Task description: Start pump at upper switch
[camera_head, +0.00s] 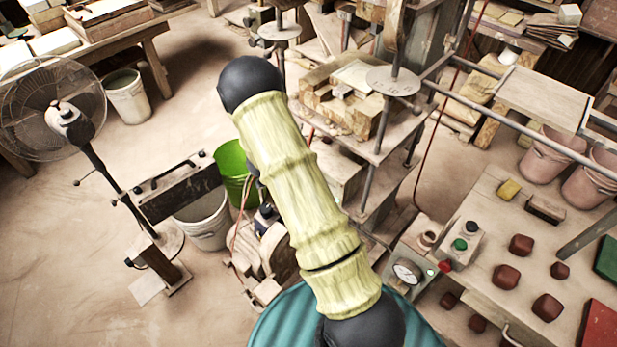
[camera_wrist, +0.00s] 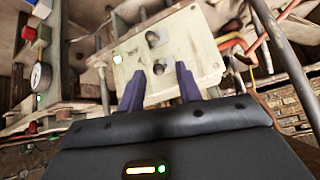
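In the wrist view a pale, worn panel (camera_wrist: 192,52) stands in front of me, tilted in the picture. It carries an upper dark switch (camera_wrist: 153,39), a lower dark switch (camera_wrist: 158,68) and a lit white lamp (camera_wrist: 117,59) at its left. My gripper (camera_wrist: 160,69) is open, its two purple fingers apart with nothing between them. The fingers point at the panel, and the lower switch shows between their tips. I cannot tell whether a fingertip touches the panel. In the head view my arm hides the gripper, and I cannot make out the panel or pump there.
In the head view a gauge box (camera_head: 405,272) and a box with green and black buttons (camera_head: 464,243) stand at the right. A fan (camera_head: 66,118), white bucket (camera_head: 204,222) and green bucket (camera_head: 232,165) are at the left. Some floor (camera_head: 75,265) is clear at lower left.

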